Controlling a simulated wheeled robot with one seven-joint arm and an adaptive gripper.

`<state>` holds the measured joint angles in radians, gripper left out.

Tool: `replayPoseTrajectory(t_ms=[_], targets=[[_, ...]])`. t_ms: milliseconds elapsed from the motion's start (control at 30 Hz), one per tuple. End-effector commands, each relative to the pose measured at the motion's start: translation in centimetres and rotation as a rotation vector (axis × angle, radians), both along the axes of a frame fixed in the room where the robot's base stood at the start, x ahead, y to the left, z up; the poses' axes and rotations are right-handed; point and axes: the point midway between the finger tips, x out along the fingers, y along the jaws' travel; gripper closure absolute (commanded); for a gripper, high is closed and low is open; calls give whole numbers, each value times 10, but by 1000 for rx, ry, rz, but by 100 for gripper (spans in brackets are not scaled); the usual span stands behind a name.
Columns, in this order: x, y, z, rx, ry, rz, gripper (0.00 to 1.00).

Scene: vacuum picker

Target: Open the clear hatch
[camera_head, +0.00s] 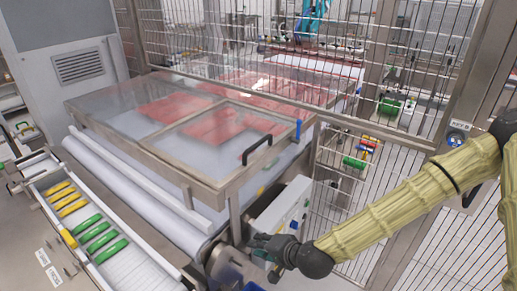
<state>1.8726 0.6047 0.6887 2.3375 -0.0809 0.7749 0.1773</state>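The clear hatch (222,131) is a transparent, metal-framed panel on top of the machine enclosure. It lies flat and closed over red pieces on the conveyor. A black handle (257,149) stands on its right side, near a blue part (298,130) at the corner. My gripper (259,246) is at the lower middle, below and apart from the handle, beside the white control box. It is small and dark against the machine, so I cannot tell whether its fingers are open or shut.
A white control box (283,213) stands just above my gripper. Wire mesh fencing (345,185) closes off the right and back. The space above the hatch is clear.

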Motion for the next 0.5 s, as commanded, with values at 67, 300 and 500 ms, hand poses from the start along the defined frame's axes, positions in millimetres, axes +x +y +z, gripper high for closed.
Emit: replayPoseTrajectory(t_ms=[67, 300, 500], targets=[[34, -2, 47, 77, -62, -58, 77], [104, -27, 173, 265, -221, -192, 77], [126, -44, 227, 340, -288, -243, 77]])
